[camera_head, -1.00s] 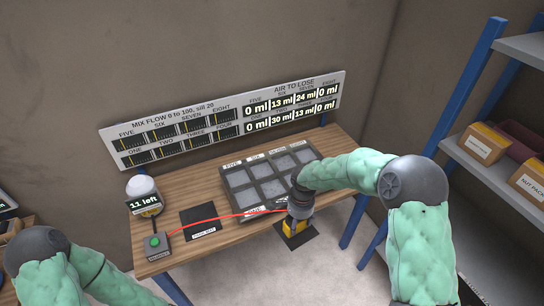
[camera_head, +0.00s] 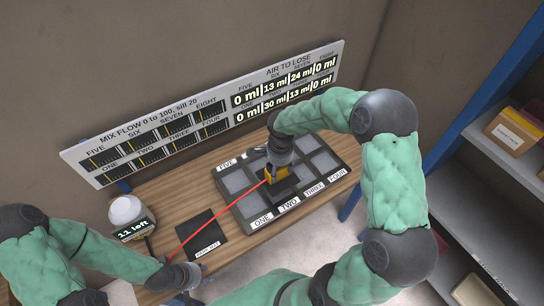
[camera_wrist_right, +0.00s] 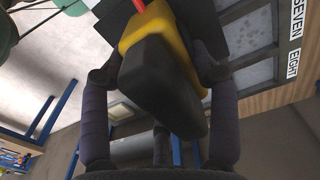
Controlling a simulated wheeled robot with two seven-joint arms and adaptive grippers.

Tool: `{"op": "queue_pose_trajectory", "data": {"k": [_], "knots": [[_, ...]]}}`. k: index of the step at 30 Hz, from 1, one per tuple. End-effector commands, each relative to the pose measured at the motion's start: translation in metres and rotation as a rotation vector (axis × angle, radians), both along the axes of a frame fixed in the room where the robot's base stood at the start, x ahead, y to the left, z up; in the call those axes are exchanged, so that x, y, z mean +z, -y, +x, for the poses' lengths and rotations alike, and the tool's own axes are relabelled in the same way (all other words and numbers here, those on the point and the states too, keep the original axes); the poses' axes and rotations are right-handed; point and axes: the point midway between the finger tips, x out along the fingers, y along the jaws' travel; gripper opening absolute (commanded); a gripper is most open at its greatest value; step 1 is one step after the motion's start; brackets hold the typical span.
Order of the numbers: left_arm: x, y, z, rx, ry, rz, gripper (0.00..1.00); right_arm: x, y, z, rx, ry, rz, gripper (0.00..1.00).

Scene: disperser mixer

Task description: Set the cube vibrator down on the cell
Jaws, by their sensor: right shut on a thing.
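The cube vibrator (camera_head: 270,172) is a yellow and black block with a red cable. My right gripper (camera_head: 279,158) is shut on it. In the right wrist view the vibrator (camera_wrist_right: 158,62) sits between the dark fingers. It is over the middle of the dark mould tray (camera_head: 247,207), around cells two and six; its black base hides much of cell two. I cannot tell whether it touches the tray. My left gripper (camera_head: 186,275) is low at the table's front left, over where the green-button box stood; its fingers are too small to read.
A black park mat (camera_head: 201,235) lies bare left of the tray, crossed by the red cable (camera_head: 215,218). A counter reading "11 left" (camera_head: 134,230) stands at the table's left. Display panels (camera_head: 210,112) line the back. A shelf (camera_head: 495,150) stands at the right.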

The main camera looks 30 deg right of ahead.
Motion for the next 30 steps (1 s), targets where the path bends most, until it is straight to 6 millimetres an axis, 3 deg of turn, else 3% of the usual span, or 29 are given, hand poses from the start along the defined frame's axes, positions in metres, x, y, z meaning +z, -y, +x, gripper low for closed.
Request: {"op": "queue_pose_trajectory", "data": {"k": [17,30], "knots": [[-0.002,0.000,0.000,0.000,0.001,0.000,0.40,-0.002,0.000,0.001,-0.001,0.004,-0.001,0.02],[-0.017,0.000,0.000,0.000,0.001,0.000,0.40,-0.030,0.000,0.001,-0.001,0.003,-0.001,0.02]]}}
